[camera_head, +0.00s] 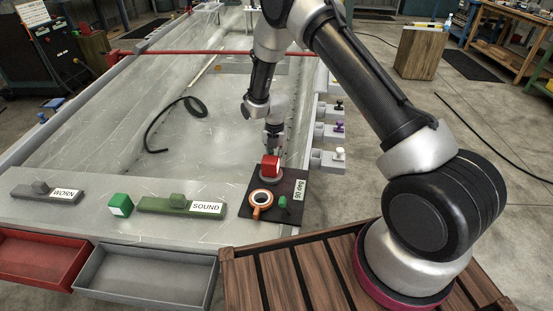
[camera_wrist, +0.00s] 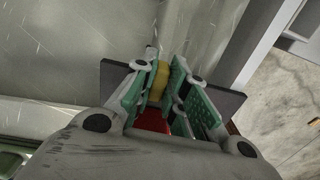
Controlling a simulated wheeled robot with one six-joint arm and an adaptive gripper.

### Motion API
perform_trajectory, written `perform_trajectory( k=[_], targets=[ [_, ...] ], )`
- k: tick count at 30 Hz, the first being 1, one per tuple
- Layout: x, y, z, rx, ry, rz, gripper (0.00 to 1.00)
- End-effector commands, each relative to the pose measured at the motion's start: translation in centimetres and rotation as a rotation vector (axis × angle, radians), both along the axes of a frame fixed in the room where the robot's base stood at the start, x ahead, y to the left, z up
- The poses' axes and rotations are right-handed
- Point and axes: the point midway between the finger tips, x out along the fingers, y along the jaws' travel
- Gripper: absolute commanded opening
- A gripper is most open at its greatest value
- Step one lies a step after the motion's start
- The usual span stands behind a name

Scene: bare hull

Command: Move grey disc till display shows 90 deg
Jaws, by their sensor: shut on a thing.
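A dark plate (camera_head: 240,210) at the near right corner of the hull surface carries a grey disc (camera_head: 264,180), an orange ring (camera_head: 261,198) with a pale centre, and a small green knob (camera_head: 283,202). A red block (camera_head: 270,166) sits over the disc. My gripper (camera_head: 272,151) points down and is shut at the block. In the wrist view, my gripper's green-padded fingers (camera_wrist: 165,92) stand around a yellow piece (camera_wrist: 159,80), with red (camera_wrist: 152,121) below it. A white display (camera_head: 300,189) shows sideways text that seems to read 90 deg.
Red (camera_head: 40,258) and grey (camera_head: 145,278) trays hang in front. A dark hose (camera_head: 180,104) lies behind. Fixtures with knobs (camera_head: 338,153) line the right edge.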

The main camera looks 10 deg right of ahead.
Motion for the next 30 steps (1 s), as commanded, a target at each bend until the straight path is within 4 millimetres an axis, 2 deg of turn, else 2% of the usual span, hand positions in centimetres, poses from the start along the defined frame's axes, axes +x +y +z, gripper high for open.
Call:
perform_trajectory(
  k=[20,21,23,24,30],
  targets=[
    [-0.41,0.41,-0.15,-0.001,0.010,0.027,0.00],
    [-0.42,0.40,-0.16,-0.002,0.011,0.027,0.21],
    [-0.44,0.37,-0.17,-0.001,0.012,0.027,0.32],
    [-0.46,0.34,-0.18,-0.002,0.012,0.027,0.36],
    [-0.43,0.26,-0.20,-0.002,0.012,0.027,0.36]
  ],
)
